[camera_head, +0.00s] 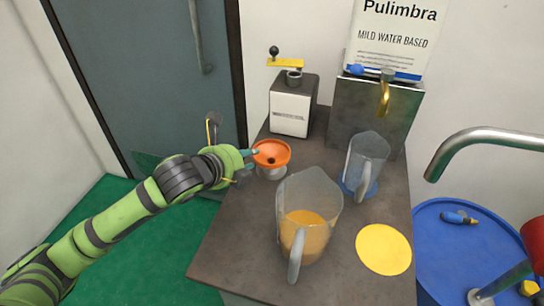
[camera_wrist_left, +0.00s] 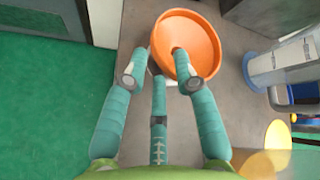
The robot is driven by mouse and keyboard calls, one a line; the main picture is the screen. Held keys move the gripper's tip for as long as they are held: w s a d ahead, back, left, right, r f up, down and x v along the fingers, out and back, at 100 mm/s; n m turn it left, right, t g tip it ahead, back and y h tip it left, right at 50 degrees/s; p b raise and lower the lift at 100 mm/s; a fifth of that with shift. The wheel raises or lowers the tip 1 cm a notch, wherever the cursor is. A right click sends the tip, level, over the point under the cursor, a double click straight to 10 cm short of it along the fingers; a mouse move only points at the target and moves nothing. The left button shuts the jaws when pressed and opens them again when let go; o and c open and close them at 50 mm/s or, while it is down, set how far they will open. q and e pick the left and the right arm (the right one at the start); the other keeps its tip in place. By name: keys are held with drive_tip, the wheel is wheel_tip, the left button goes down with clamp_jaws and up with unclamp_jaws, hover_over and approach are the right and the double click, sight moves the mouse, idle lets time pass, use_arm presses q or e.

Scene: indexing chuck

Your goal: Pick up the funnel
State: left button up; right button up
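The orange funnel (camera_head: 271,152) sits upright on a small silver holder (camera_head: 271,173) near the left edge of the dark counter. My left gripper (camera_head: 249,160) is at its left side with teal fingers spread apart. In the left wrist view, the funnel (camera_wrist_left: 200,47) lies just ahead of the fingers (camera_wrist_left: 160,62). Contact cannot be made out. My right gripper is not in view.
A clear jug of orange liquid (camera_head: 308,225) stands close to the funnel's right. A second clear jug (camera_head: 365,160), a yellow disc (camera_head: 383,249), a white-fronted dispenser (camera_head: 292,107) and a grey box (camera_head: 372,106) are on the counter. A metal tap (camera_head: 480,141) overhangs a blue round surface (camera_head: 440,240).

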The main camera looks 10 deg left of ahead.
sight(271, 160)
use_arm(q)
drive_tip(key=x, duration=0.2)
drive_tip(key=shift+w+d, duration=0.1)
drive_tip(key=shift+w, duration=0.25)
drive_tip(key=shift+w+d+f, duration=0.1)
drive_tip(key=shift+w+f, duration=0.15)
drive_tip(key=shift+w, duration=0.05)
clamp_jaws()
drive_tip(key=shift+r, duration=0.1)
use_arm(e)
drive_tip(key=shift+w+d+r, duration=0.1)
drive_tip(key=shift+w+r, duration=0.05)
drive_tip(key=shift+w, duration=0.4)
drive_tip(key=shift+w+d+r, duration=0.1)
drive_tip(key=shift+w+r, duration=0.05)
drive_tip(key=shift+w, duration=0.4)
